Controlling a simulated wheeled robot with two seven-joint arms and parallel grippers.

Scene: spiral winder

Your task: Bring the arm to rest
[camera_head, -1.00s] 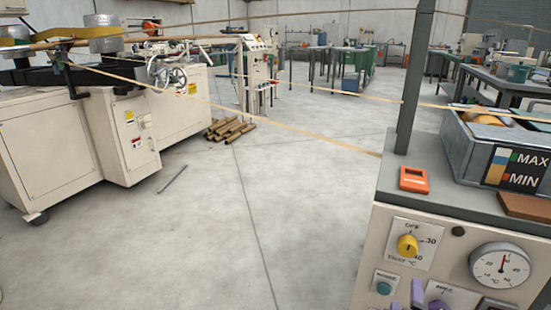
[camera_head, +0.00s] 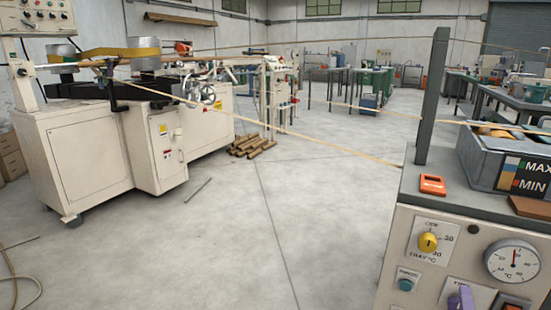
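A small purple piece (camera_head: 460,298) shows at the bottom edge, in front of the lower part of the control panel (camera_head: 385,270). My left gripper and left arm are not in view.
The cabinet carries a yellow knob (camera_head: 428,242), a round gauge (camera_head: 513,261), a teal button (camera_head: 405,285), an orange frame (camera_head: 432,185) and a grey post (camera_head: 432,95). A tan strand (camera_head: 300,137) crosses to the winder (camera_head: 85,150). Open floor (camera_head: 240,230) lies between, with cardboard tubes (camera_head: 250,146).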

